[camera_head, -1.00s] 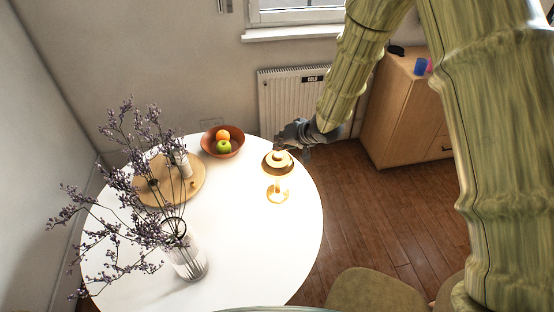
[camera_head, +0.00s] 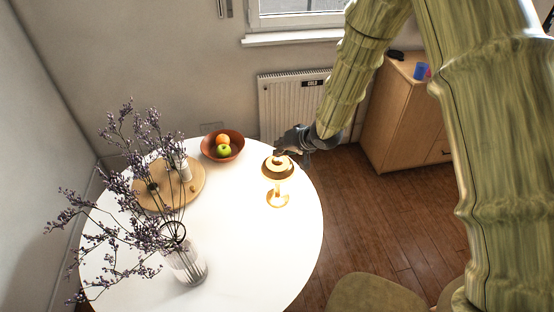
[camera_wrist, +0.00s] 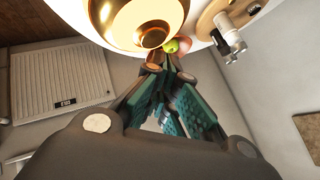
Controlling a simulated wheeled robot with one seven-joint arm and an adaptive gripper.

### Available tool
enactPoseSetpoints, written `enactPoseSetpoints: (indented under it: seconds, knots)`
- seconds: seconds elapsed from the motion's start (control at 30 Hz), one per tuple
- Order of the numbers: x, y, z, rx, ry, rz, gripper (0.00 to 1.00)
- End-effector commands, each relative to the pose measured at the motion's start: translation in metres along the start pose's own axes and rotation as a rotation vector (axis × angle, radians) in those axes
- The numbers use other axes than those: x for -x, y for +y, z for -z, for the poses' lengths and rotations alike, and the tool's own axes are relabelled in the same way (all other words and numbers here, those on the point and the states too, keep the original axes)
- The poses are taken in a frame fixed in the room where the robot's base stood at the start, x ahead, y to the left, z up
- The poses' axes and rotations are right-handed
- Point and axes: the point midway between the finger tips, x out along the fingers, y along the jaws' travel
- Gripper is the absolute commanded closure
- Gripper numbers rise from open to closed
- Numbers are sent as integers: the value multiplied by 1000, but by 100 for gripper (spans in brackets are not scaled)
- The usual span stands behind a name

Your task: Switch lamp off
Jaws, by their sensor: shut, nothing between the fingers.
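The lamp (camera_head: 277,180) is a small gold table lamp with a round domed shade, standing upright on the white round table near its right side. It looks lit, with a bright glow around its stem and base. In the wrist view the underside or top of its shade (camera_wrist: 140,22) fills the upper middle. My gripper (camera_head: 281,155) is just behind and above the shade, coming from the upper right. In the wrist view its fingers (camera_wrist: 165,62) are shut and empty, with the tips close to the shade's edge. I cannot tell whether they touch it.
A bowl of fruit (camera_head: 237,153), a wooden board (camera_head: 152,203) and a glass vase (camera_head: 187,262) with purple branches stand on the white table (camera_head: 245,255). A radiator (camera_head: 268,105) is behind, a wooden cabinet (camera_head: 400,125) at the right, and a chair (camera_head: 365,295) in front.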

Motion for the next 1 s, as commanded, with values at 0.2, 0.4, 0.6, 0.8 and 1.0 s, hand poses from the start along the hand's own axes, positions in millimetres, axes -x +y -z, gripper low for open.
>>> enactPoseSetpoints:
  seconds: [0.2, 0.4, 0.6, 0.8, 1.0]
  knots:
    - [0, 0, 0, 0, 0, 0, 100]
    - [0, 0, 0, 0, 0, 0, 100]
    - [-2, 1, -1, 0, 0, 0, 100]
    - [-6, 4, -4, -1, -1, 0, 100]
    - [-6, 4, -4, 0, 0, 0, 100]
